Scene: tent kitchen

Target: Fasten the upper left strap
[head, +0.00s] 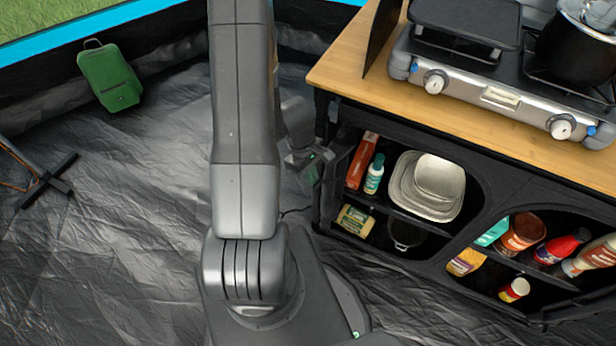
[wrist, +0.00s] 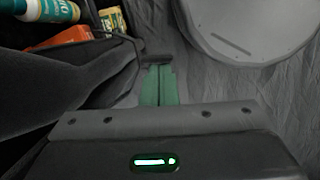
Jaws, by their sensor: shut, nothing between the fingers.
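My gripper (wrist: 158,72) shows in the wrist view as a pair of narrow green fingers closed together, with a small dark piece at their far end. Nothing shows held between them. In the head view my gripper (head: 308,163) is partly hidden behind my arm, beside the left end of the black fabric cupboard (head: 465,222). The cupboard's compartments stand open to view. I cannot pick out the upper left strap for sure. A thin dark band (wrist: 85,42) runs across the cupboard opening in the wrist view, and I cannot tell whether it is a strap.
An orange box (head: 362,160), a teal-capped bottle (head: 374,174), a yellow packet (head: 355,219) and pale dishes (head: 436,180) fill the left compartment. A stove (head: 490,95) stands on the wooden top (head: 345,68). The floor between is clear.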

